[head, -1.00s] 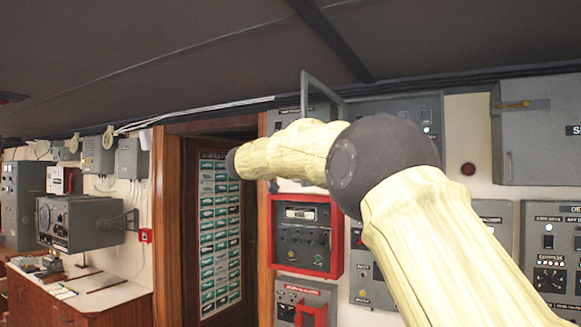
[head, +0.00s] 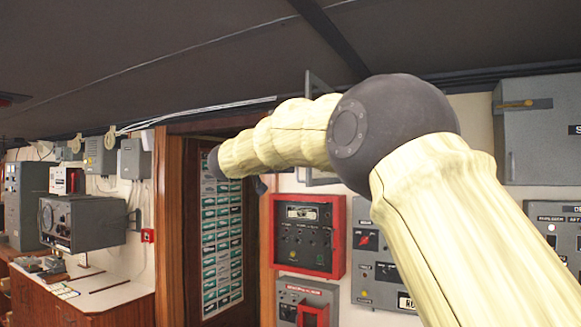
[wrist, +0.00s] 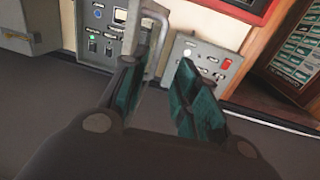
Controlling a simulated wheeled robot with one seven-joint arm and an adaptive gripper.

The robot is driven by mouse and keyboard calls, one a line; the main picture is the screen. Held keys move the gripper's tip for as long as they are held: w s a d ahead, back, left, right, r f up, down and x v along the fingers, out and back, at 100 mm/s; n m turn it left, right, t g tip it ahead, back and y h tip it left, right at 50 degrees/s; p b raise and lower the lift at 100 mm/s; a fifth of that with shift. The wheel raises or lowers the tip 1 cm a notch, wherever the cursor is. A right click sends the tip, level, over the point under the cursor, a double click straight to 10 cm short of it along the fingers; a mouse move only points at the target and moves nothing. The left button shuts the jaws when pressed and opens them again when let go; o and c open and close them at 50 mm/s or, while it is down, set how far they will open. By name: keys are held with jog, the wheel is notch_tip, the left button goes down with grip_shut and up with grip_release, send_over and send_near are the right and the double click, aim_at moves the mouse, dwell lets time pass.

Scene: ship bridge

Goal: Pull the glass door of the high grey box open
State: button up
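The high grey box shows in the wrist view (wrist: 103,35), which is turned roughly upside down, with a screen, switches and a green light. In the head view my arm hides most of it. Its glass door (wrist: 163,40) is a light grey frame standing out from the box; its upper corner and edge show in the head view (head: 308,88) above my forearm. My gripper (wrist: 158,68) has its two dark green fingers apart. The door frame's end lies close to the left finger; I cannot tell whether they touch. Nothing is clearly held. The head view does not show the fingers.
A red-framed panel (head: 308,265) and a grey panel (head: 378,268) are on the wall below my forearm. A wooden doorway (head: 172,230) is to the left. A grey cabinet (head: 540,135) is at the right. The dark ceiling (head: 180,60) is close above.

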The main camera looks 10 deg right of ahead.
jog(key=v, duration=0.5)
jog(key=shift+s+a, duration=0.1)
jog(key=shift+s, duration=0.05)
